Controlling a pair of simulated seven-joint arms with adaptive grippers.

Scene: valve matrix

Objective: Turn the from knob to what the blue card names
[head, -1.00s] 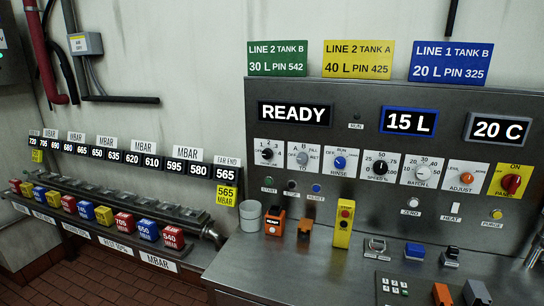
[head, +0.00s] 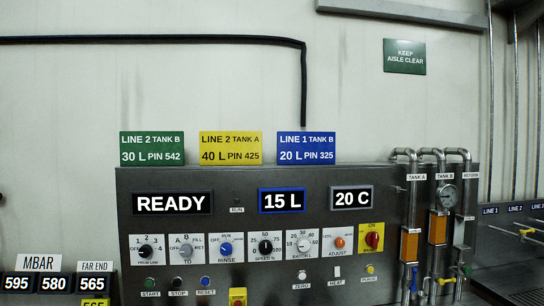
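The blue card (head: 306,148) stands on top of the panel and reads LINE 1 TANK B, 20 L, PIN 325. Neither of my grippers is in view.
Green (head: 152,149) and yellow (head: 231,148) cards stand left of the blue card. The TO knob (head: 184,251) is close beside the from knob. Pipes (head: 439,210) stand at right.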

